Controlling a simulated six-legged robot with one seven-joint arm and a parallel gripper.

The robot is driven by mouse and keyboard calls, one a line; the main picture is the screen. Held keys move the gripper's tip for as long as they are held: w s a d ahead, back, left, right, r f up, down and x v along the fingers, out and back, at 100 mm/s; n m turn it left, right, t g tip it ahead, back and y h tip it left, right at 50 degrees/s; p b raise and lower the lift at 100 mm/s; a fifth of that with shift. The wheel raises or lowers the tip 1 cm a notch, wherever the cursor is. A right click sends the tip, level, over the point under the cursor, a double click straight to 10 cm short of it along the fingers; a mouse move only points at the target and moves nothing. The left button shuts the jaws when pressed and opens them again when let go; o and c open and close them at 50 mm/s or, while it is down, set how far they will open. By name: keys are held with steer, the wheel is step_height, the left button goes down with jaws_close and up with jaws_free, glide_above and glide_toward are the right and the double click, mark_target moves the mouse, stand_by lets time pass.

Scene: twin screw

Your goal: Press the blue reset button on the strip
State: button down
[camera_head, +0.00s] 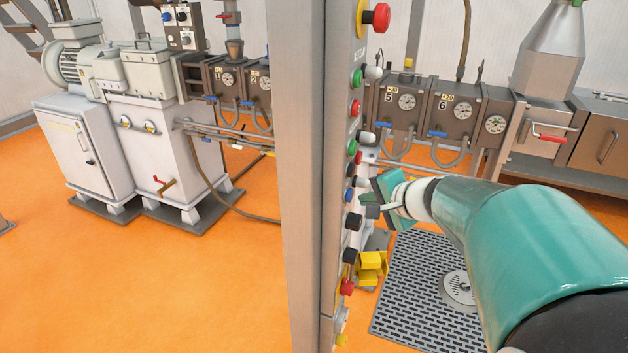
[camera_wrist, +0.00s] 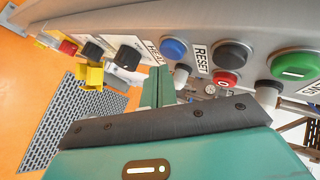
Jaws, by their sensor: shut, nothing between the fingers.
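The control strip (camera_head: 332,240) is a grey upright panel face with a column of buttons, seen nearly edge-on in the head view. A blue button (camera_wrist: 173,48) sits on it in the wrist view, beside a RESET label (camera_wrist: 201,57). A blue button also shows in the head view (camera_head: 349,195). My gripper (camera_head: 376,197) is shut and empty, in front of the strip at about that height. In the wrist view its green fingertips (camera_wrist: 160,76) lie just below and left of the blue button. I cannot tell whether they touch anything.
Close by on the strip are a black button (camera_wrist: 232,53), a red button (camera_wrist: 225,78), a green button (camera_wrist: 295,65) and a black knob (camera_wrist: 127,56). A yellow part (camera_head: 371,264) juts out lower down. A red mushroom button (camera_head: 381,17) sits at the top.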

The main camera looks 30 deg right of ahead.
steer(key=s+d, duration=0.1)
steer(key=s, duration=0.1)
steer(key=s+d, duration=0.2)
stand_by(0.5)
stand_by(0.6)
steer(key=s+a+n+g+y, duration=0.3)
steer(key=a+n, duration=0.6)
steer(key=a, duration=1.1)
steer(key=s+a+f+n+g+h, duration=0.1)
steer(key=s+a+n+g+h, duration=0.2)
steer(key=s+a+n, duration=0.2)
steer(key=shift+s+a+f+n+h, duration=0.2)
steer(key=shift+s+a+n+h, duration=0.1)
steer(key=shift+a+n, duration=0.85)
